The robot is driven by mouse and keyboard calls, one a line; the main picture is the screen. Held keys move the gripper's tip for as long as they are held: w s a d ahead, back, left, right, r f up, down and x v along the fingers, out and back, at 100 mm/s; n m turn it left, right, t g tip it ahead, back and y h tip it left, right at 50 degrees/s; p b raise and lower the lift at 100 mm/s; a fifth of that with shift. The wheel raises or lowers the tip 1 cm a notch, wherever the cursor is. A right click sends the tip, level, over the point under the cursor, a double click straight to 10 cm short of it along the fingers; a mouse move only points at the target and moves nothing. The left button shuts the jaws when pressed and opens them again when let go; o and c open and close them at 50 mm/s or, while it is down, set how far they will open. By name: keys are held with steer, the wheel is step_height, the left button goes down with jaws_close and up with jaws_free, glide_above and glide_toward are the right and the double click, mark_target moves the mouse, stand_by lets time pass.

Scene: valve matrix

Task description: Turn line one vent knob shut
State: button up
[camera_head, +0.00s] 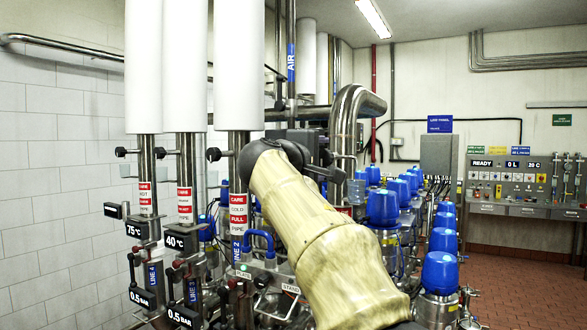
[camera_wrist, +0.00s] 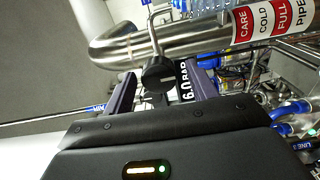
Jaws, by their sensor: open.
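In the wrist view, my gripper (camera_wrist: 160,74) is open, with one dark finger on each side of a round black knob (camera_wrist: 158,75). The knob sits at the end of a metal stem in front of a shiny steel pipe, between or just beyond the fingertips. I cannot tell whether either finger touches it. No line number is readable beside this knob. In the head view, my pale arm covers the area right of the line 2 pipe (camera_head: 239,180), and the gripper is mostly hidden there. Similar black knobs stick out from the line 4, line 3 and line 2 pipes, as at the line 2 knob (camera_head: 213,154).
A "6.0 BAR" display (camera_wrist: 185,84) lies just behind the knob. A steel pipe with a red and white label (camera_wrist: 270,20) crosses the upper right. Several blue-capped valves (camera_head: 440,272) stand right of my arm. A control panel (camera_head: 525,180) is on the far wall.

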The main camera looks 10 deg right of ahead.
steer(key=b+v, duration=0.3)
steer(key=v, duration=1.1)
steer(key=w+d+f+g+y+p, duration=0.1)
steer(key=w+d+f+g+y, duration=0.15)
steer(key=f, duration=1.15)
steer(key=w+d+f+g+y+p, duration=0.1)
steer(key=w+f+g+y, duration=0.2)
steer(key=f, duration=1.1)
steer(key=s+d+f+m+g+y+p, duration=0.1)
steer(key=s+d+f+m+g, duration=0.1)
steer(key=s+f, duration=0.5)
steer(key=s+d+f+m+g+y+p, duration=0.1)
steer(key=s+f+m, duration=0.4)
steer(key=f, duration=0.5)
steer(key=s+d+f+m+g+y+p, duration=0.1)
steer(key=s+d+f+m+g+y, duration=0.2)
steer(key=s+f, duration=0.5)
steer(key=shift+s+d+f+m, duration=0.3)
steer(key=shift+s+f, duration=0.1)
steer(key=shift+s, duration=0.65)
steer(key=shift+g, duration=0.25)
